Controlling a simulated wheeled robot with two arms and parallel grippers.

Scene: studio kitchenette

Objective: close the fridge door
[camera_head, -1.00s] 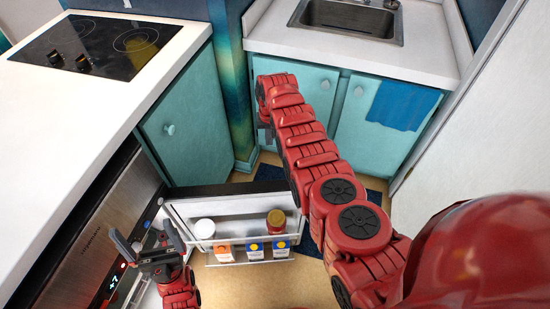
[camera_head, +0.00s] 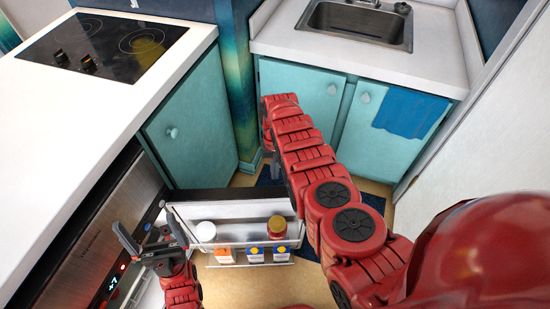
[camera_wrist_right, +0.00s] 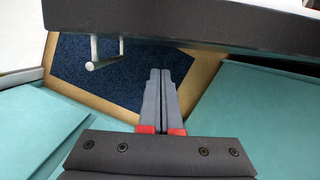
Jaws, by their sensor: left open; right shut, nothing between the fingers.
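The fridge door (camera_head: 232,209) stands open in the head view, its inner side with a white shelf rack facing me. In the right wrist view its dark edge (camera_wrist_right: 190,27) crosses the top, with a metal handle (camera_wrist_right: 105,58) on its outer face. My right gripper (camera_wrist_right: 161,72) is shut and empty on the handle side of the door, apart from the handle; I cannot tell whether it touches the door. My left gripper (camera_head: 145,222) is open and empty in front of the fridge front, left of the door.
Jars and cartons (camera_head: 254,254) stand in the door rack. A white counter (camera_head: 80,110) with a cooktop is at left. Teal cabinets (camera_head: 310,88) below the sink stand behind the door. A dark blue mat (camera_wrist_right: 90,85) lies on the floor. A white wall panel (camera_head: 490,140) is at right.

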